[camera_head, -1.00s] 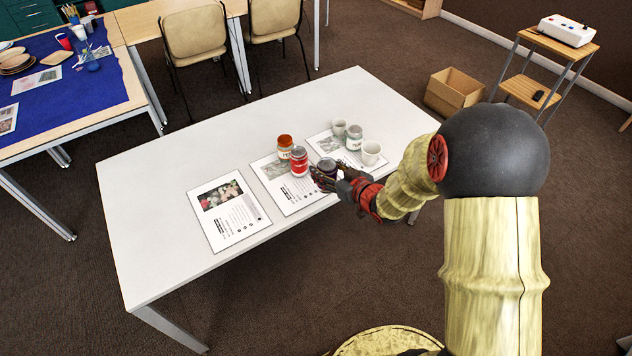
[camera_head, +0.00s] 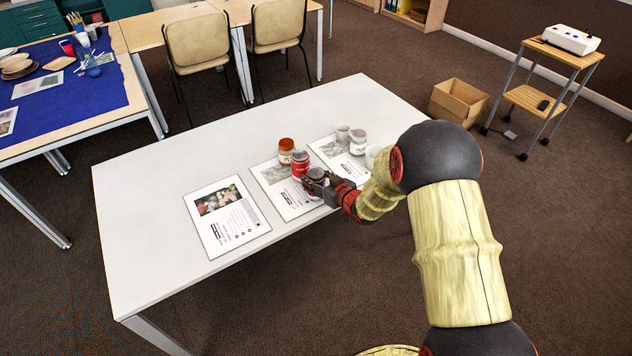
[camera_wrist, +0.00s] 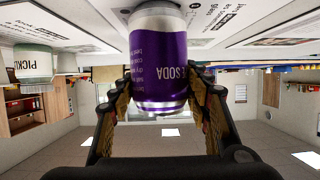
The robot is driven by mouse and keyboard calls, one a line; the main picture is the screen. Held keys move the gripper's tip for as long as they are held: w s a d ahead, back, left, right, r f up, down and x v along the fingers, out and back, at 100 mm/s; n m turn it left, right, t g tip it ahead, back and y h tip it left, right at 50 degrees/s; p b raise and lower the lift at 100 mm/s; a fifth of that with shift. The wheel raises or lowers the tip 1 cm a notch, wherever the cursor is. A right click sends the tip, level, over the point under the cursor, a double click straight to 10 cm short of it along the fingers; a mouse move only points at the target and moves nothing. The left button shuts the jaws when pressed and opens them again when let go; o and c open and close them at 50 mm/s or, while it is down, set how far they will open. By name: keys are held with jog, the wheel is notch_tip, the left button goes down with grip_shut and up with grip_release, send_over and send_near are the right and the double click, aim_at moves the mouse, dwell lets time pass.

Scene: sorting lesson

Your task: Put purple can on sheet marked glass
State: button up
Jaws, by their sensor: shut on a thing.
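The purple can (camera_wrist: 160,60) fills the middle of the wrist view, which is upside down. Its label reads SODA. My gripper (camera_wrist: 163,82) is shut on its sides, one finger on each. In the head view the can (camera_head: 318,173) is partly hidden by my gripper (camera_head: 316,182). It is over the front right part of the middle sheet (camera_head: 290,205); whether it touches the sheet I cannot tell. The left sheet (camera_head: 228,215) has a coloured picture and is bare. The right sheet (camera_head: 324,150) bears jars or cups. I cannot surely read which sheet is marked glass.
A red can (camera_head: 300,163) stands close beside the purple can, with an orange-lidded jar (camera_head: 286,150) behind it. On the right sheet are a pale cup (camera_head: 342,132), a jar (camera_head: 358,142) and another pale cup (camera_head: 373,155). The white table (camera_head: 150,190) is clear at left.

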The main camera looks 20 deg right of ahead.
jog(key=shift+r, duration=0.15)
jog(key=shift+f, duration=0.2)
jog(key=o, duration=0.8)
jog(key=shift+c, duration=0.2)
jog(key=shift+r, duration=0.15)
